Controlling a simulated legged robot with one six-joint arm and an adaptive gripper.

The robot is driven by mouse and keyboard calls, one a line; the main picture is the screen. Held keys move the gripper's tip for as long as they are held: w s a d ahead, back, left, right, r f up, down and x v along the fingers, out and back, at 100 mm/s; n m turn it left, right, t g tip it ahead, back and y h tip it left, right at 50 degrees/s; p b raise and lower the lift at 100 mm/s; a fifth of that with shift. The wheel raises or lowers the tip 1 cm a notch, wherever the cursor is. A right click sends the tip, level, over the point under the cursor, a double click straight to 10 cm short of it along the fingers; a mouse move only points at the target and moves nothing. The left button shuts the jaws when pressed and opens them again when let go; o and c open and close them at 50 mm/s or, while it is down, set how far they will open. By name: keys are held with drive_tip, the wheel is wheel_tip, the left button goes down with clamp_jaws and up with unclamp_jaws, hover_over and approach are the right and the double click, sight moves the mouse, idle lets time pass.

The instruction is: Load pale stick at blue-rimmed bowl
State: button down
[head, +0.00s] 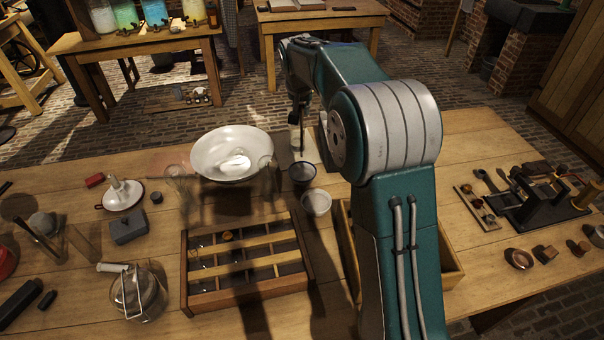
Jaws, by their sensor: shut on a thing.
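My gripper (299,112) hangs pointing down at the back middle of the table, partly hidden by my own arm. It is shut on a thin upright stick (302,138), whose colour is hard to make out at this size. Just below the stick stands a small bowl (302,173) with a dark inside; I cannot tell whether its rim is blue. I cannot tell whether the stick's lower end is over or behind this bowl. A small pale bowl (316,203) stands just in front of it.
A large white basin (232,140) and clear glasses (177,185) stand to the left. A compartmented wooden tray (190,285) lies in front. A wooden box (447,277) is partly behind my arm. Dark apparatus (545,195) stands at right.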

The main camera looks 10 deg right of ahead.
sight(302, 134)
drive_tip(key=shift+s, duration=0.1)
idle(0.3)
drive_tip(key=shift+f, duration=4.55)
drive_tip(key=shift+r, duration=3.7)
drive_tip(key=shift+r, duration=2)
